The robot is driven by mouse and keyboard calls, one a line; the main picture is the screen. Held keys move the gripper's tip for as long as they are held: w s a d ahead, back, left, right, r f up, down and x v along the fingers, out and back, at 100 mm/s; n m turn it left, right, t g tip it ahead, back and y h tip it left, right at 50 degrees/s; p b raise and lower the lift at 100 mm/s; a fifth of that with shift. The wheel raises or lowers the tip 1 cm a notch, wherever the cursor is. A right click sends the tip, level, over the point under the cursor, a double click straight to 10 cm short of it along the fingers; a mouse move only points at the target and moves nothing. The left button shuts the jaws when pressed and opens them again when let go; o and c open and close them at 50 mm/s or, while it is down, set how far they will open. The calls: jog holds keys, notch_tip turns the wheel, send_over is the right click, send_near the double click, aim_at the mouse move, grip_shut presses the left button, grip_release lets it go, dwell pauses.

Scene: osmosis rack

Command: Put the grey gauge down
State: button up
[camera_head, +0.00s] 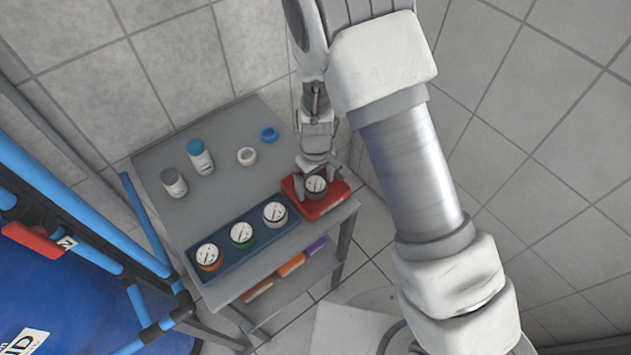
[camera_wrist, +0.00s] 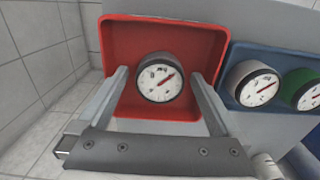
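The grey gauge (camera_head: 316,185), with a white dial and red needle, is at the red tray (camera_head: 327,206). In the wrist view the gauge (camera_wrist: 160,80) appears inside the red tray (camera_wrist: 120,38), dial facing the camera. My gripper (camera_head: 315,180) reaches down over the tray with one finger on each side of the gauge. In the wrist view my gripper (camera_wrist: 160,72) is open, with a narrow gap showing between each fingertip and the gauge. The contact under the gauge is hidden.
A blue tray (camera_head: 228,265) beside the red one holds three gauges: orange (camera_head: 209,257), green (camera_head: 242,235) and pale-bodied (camera_head: 275,214). Two jars (camera_head: 200,157) (camera_head: 173,182), a white ring (camera_head: 246,156) and a blue ring (camera_head: 269,134) stand behind on the grey table (camera_head: 225,191).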

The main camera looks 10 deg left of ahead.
jog(key=shift+r, duration=0.15)
notch_tip(320, 180, up, 11)
notch_tip(320, 180, up, 10)
jog(key=r+m+t+y, duration=0.1)
jog(key=m, duration=0.2)
send_over(315, 183)
jog(key=d, duration=0.6)
jog(key=s+d+r+m+t, duration=0.2)
jog(key=s+d+r+m, duration=0.1)
jog(key=s+d+r, duration=0.4)
jog(key=s+d+r+m+t+h, duration=0.1)
jog(key=s+d+r+m, duration=0.3)
jog(key=d, duration=0.7)
jog(key=shift+s+r+t, duration=0.8)
jog(key=shift+s+r, duration=0.55)
jog(key=shift+s, duration=0.15)
jog(key=shift+c, duration=0.3)
